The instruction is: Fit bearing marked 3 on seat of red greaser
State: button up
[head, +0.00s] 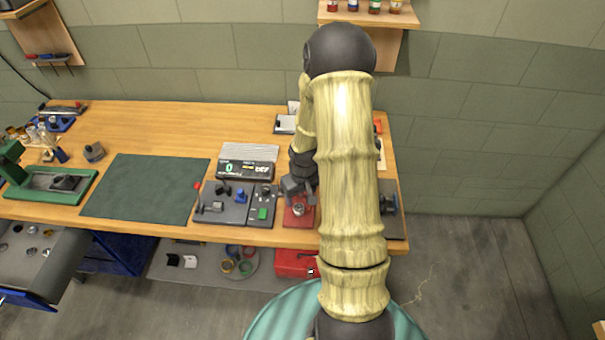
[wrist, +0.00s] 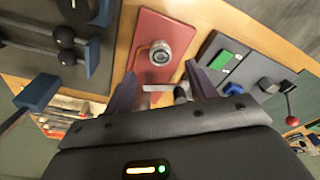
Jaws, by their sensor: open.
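The red greaser (head: 291,222) is a red plate near the front edge of the bench, and it also fills the top middle of the wrist view (wrist: 148,24). A round silver piece (wrist: 160,52) with a ring-shaped top is on the red plate, and it shows small in the head view (head: 298,209). It looks like a bearing on the seat, but I cannot read any mark. My gripper (head: 297,188) is just above and behind it. In the wrist view my gripper (wrist: 161,72) is open, its fingers apart and empty, with the silver piece beyond the fingertips.
A grey panel with a green button (head: 262,214) stands left of the greaser. Another dark device (head: 389,203) is at the right, partly behind my arm. A green mat (head: 148,188) lies clear. An open drawer (head: 40,262) at the left holds several small round parts.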

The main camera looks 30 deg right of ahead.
notch_tip(320, 180, up, 12)
jog(key=s, duration=0.1)
jog(key=shift+s+b, duration=0.2)
jog(key=shift+b, duration=0.15)
jog(key=shift+f, duration=0.15)
jog(key=shift+a, duration=0.1)
dwell(0.6)
jog(key=s+a+r+t, duration=0.1)
jog(key=s+a+r, duration=0.4)
jog(key=s+a, duration=0.5)
jog(key=a, duration=0.3)
jog(key=shift+a+r, duration=0.15)
jog(key=shift+a, duration=0.05)
jog(key=shift+s, duration=0.1)
